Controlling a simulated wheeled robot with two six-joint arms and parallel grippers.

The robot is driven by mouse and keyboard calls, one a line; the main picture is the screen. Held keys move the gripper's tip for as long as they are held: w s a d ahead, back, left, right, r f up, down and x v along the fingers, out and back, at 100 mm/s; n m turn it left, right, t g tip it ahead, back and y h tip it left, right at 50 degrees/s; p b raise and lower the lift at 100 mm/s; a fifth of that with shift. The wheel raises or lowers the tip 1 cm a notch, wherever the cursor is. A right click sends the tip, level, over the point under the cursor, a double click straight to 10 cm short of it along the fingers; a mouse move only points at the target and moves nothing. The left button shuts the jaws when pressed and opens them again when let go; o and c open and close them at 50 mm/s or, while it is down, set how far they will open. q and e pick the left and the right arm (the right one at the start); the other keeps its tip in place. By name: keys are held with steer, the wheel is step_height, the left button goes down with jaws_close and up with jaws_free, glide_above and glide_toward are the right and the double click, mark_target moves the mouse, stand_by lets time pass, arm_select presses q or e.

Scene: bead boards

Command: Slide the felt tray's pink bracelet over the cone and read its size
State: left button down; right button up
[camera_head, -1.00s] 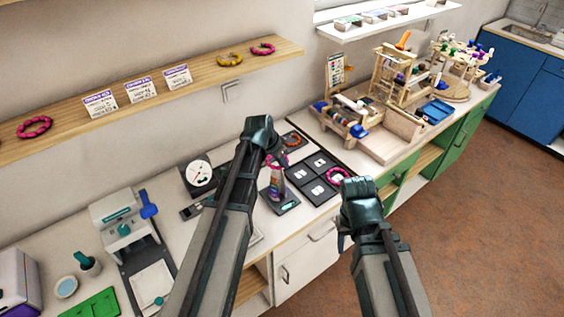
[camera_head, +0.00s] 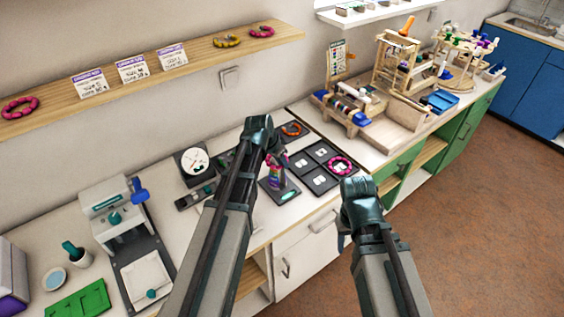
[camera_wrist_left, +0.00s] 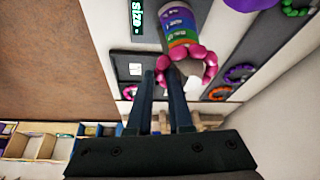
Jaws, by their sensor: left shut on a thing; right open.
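My left gripper (camera_head: 277,151) is shut on a pink bracelet (camera_wrist_left: 208,62) at the top of the banded cone (camera_head: 274,178). In the left wrist view the cone (camera_wrist_left: 178,22) shows purple, blue, green and orange bands. The bracelet curves about the cone's pale tip there; I cannot tell whether it fully encircles it. My right gripper (camera_head: 345,232) is open and empty in front of the counter. Another pink bracelet (camera_head: 340,166) lies on the dark sectioned tray (camera_head: 333,184).
An orange bracelet (camera_head: 291,128) lies on a dark mat behind the cone. A dial gauge (camera_head: 195,160) stands left of my left forearm. Wooden racks (camera_head: 350,110) stand to the right. A shelf (camera_head: 200,58) with bracelets and cards runs above.

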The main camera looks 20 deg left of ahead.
arm_select(q)
steer(key=c, duration=0.8)
jaws_free()
steer(key=shift+o, duration=0.2)
steer(key=shift+c, duration=0.4)
steer(key=shift+o, duration=1.1)
steer(key=shift+a+r, duration=0.1)
steer(key=shift+r, duration=0.05)
